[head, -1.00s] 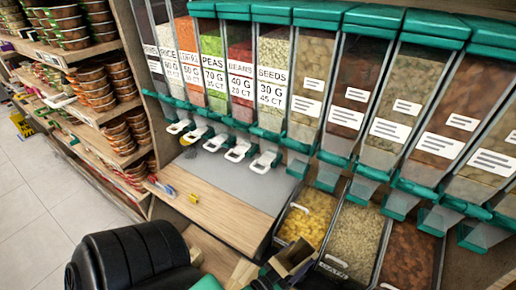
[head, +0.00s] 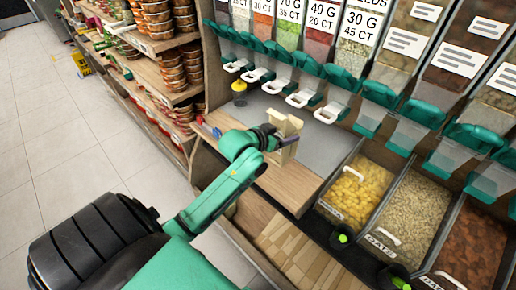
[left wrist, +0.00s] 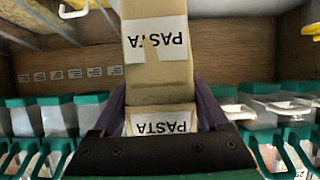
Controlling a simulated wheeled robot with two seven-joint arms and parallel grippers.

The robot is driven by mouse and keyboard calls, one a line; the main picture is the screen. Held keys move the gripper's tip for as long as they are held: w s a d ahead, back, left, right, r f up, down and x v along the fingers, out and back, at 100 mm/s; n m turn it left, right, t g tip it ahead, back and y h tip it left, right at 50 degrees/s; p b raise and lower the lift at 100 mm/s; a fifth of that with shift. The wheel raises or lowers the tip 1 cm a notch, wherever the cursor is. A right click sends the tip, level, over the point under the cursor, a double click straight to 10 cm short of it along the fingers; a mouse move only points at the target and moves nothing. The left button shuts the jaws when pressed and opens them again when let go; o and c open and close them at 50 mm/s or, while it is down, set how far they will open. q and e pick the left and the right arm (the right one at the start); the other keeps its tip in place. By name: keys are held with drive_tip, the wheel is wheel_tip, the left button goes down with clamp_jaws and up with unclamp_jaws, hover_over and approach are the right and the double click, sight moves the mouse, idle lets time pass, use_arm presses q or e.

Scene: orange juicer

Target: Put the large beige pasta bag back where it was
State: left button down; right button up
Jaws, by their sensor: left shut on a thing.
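The beige pasta bag (head: 286,124) is in my left gripper (head: 280,142), which is shut on it above the wooden counter in the head view. In the left wrist view the bag (left wrist: 156,72) stands up between the dark fingers of the gripper (left wrist: 162,118). Upside-down PASTA labels show on an upper and a lower part; I cannot tell whether these are one bag or two. The lower end is hidden by the gripper. My right gripper is not seen clearly in either view.
The wooden counter (head: 290,186) has a grey mat (head: 290,130) and a yellow-and-dark cup (head: 239,92). Dispensers stand behind it. Open bins of pasta (head: 357,190) and oats (head: 417,209) lie to the right. Shelves with stacked bowls (head: 180,68) stand to the left, beside free floor (head: 60,130).

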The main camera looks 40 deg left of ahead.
sight(281, 154)
use_arm(q)
wheel_tip(281, 154, down, 10)
drive_tip(key=shift+d+f, duration=0.1)
unclamp_jaws()
drive_tip(key=shift+s+r, duration=0.15)
drive_tip(key=shift+r, duration=0.15)
drive_tip(key=v, duration=1.1)
drive_tip(key=shift+s+r, duration=0.25)
drive_tip(key=shift+s, duration=0.05)
drive_tip(key=shift+f, duration=0.1)
